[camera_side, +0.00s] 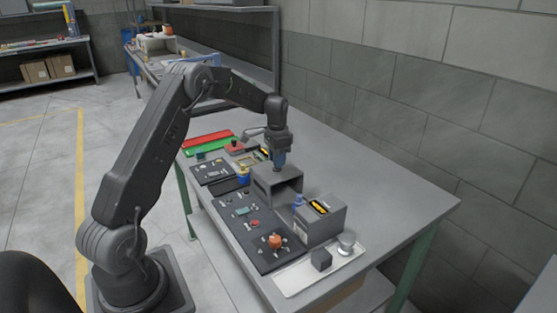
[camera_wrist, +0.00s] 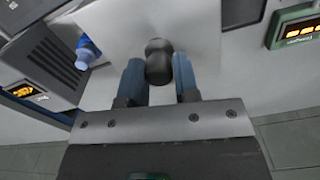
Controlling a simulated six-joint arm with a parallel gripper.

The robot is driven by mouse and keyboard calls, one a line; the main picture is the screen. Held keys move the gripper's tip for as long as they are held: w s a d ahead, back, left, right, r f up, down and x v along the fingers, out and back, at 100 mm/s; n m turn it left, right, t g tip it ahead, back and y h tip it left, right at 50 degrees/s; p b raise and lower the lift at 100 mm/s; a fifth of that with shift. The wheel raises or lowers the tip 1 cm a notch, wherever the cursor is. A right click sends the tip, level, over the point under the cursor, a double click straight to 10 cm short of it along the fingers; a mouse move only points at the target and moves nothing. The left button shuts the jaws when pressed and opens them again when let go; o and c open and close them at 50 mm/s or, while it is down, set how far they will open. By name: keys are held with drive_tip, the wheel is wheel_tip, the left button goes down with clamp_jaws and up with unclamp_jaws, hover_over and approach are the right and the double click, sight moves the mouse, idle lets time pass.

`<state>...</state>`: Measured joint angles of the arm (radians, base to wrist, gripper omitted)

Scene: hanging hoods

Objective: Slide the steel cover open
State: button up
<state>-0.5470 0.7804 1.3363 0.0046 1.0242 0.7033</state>
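In the side view a grey hood box (camera_side: 265,178) with an open, dark front stands on the bench, and my gripper (camera_side: 279,166) points straight down at its top. In the wrist view a pale, flat steel cover (camera_wrist: 207,45) spreads beneath the fingers. A short black knob (camera_wrist: 158,60) stands up from it. In the side view the fingers and the wrist hide the knob.
A grey box with a yellow display (camera_side: 320,225) and a blue-capped bottle (camera_side: 298,201) stand close by; the bottle also shows in the wrist view (camera_wrist: 86,52). Dark panels with small parts (camera_side: 240,238) line the front edge. The bench's right side (camera_side: 385,195) is clear.

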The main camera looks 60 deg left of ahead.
drive_tip(key=o, duration=0.5)
drive_tip(key=shift+a, duration=0.2)
drive_tip(key=shift+c, duration=0.2)
wheel_tip(320, 180, up, 14)
drive_tip(key=shift+f, duration=0.1)
